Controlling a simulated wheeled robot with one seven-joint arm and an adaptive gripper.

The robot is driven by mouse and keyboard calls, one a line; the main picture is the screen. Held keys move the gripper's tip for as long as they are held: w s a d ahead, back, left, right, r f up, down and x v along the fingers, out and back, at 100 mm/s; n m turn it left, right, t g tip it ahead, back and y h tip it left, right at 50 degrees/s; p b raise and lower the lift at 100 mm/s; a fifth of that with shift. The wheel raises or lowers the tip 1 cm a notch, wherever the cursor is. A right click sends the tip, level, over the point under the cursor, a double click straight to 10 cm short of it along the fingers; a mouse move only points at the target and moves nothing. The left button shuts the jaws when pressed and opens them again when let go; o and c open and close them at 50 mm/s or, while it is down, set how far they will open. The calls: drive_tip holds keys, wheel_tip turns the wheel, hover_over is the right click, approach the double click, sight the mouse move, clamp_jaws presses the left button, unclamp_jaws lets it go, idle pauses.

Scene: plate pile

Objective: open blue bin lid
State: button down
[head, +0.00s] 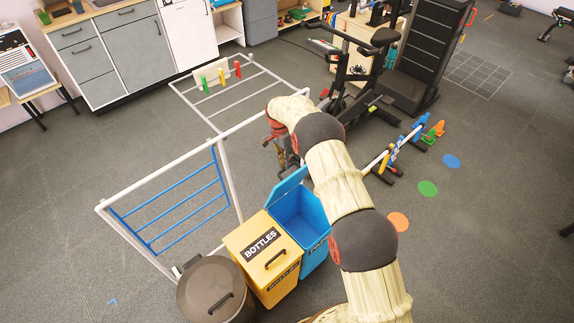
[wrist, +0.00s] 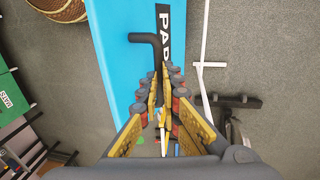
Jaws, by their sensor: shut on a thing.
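The blue bin (head: 311,247) stands open in the head view, and its inside shows. Its blue lid (head: 287,187) is tilted up at the back left side. In the wrist view the lid (wrist: 112,60) fills the middle, with a label partly reading "PAP" and a dark bent handle (wrist: 150,38).
A yellow bin (head: 247,243) marked "BOTTLES" stands against the blue bin's left, with a dark round bin (head: 212,295) beyond it. A white frame with blue bars (head: 180,208) stands behind them. An exercise bike (head: 355,75) is at the back.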

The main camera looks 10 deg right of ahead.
drive_tip(key=shift+s+d+f, duration=0.1)
drive_tip(key=shift+s+f, duration=0.25)
drive_tip(key=shift+f, duration=0.3)
drive_tip(key=shift+s+d+f, duration=0.1)
drive_tip(key=shift+s+f, duration=0.25)
drive_tip(key=shift+f, duration=0.25)
drive_tip(key=c, duration=2.3)
unclamp_jaws()
drive_tip(key=shift+w+f, duration=0.1)
drive_tip(key=shift+o, duration=0.8)
drive_tip(key=shift+w+f, duration=0.2)
drive_tip(key=shift+w, duration=0.05)
drive_tip(key=shift+o, duration=0.7)
drive_tip(key=shift+w+r, duration=0.1)
drive_tip(key=shift+w, duration=0.05)
drive_tip(key=shift+o, duration=0.6)
drive_tip(key=shift+r, duration=0.4)
drive_tip(key=shift+f, duration=0.1)
wheel_tip(320, 180, up, 12)
drive_tip(key=w+a, duration=0.1)
drive_tip(key=w, duration=0.1)
drive_tip(key=shift+a+f, duration=0.15)
drive_tip(key=shift+a, duration=0.05)
